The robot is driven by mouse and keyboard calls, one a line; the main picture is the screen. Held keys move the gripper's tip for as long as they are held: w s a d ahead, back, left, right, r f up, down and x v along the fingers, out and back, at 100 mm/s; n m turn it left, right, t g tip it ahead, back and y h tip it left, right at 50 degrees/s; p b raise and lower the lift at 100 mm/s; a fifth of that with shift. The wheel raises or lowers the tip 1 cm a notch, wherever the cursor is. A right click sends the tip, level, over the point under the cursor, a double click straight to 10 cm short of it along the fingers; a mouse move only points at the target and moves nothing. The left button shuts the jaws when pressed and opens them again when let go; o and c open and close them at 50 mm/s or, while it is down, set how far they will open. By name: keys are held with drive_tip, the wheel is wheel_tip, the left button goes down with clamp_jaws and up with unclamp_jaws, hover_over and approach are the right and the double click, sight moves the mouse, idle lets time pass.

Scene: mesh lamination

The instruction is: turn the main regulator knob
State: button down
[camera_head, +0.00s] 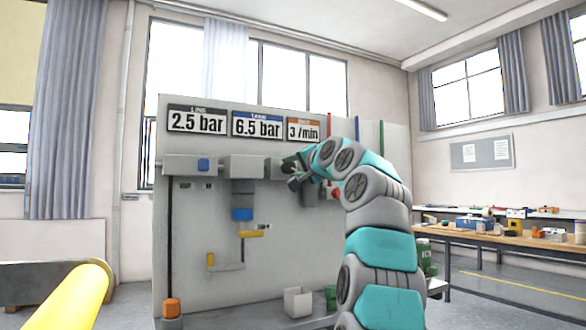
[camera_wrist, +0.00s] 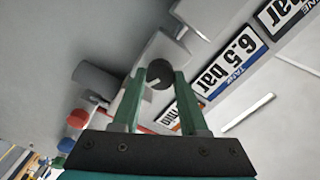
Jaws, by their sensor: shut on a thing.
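The main regulator knob (camera_wrist: 160,73) is a dark round disc with a pale mark near its lower edge, in the wrist view. My gripper (camera_wrist: 159,80) has its two green fingers on either side of it and is shut on it. In the head view my gripper (camera_head: 291,172) is at the grey panel (camera_head: 200,265), below the right-hand displays. The knob cannot be made out there behind the fingers. The displays read 2.5 bar (camera_head: 197,122), 6.5 bar (camera_head: 257,127) for the tank, and 3 /min (camera_head: 303,131).
A blue button (camera_head: 204,165), a blue part (camera_head: 242,214) and yellow levers (camera_head: 252,234) are left of my arm on the panel. A white bin (camera_head: 298,302) stands below. A cluttered workbench (camera_head: 500,233) is at the right. A yellow rail (camera_head: 75,297) is at the front left.

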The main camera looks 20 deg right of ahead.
drive_tip(key=shift+m, duration=0.6)
drive_tip(key=shift+c, duration=2.2)
unclamp_jaws()
drive_tip(key=shift+s, duration=0.1)
drive_tip(key=s+b, duration=0.2)
drive_tip(key=s, duration=0.5)
drive_tip(key=shift+s+d+b, duration=0.15)
drive_tip(key=shift+s+b, duration=0.15)
drive_tip(key=shift+b, duration=0.1)
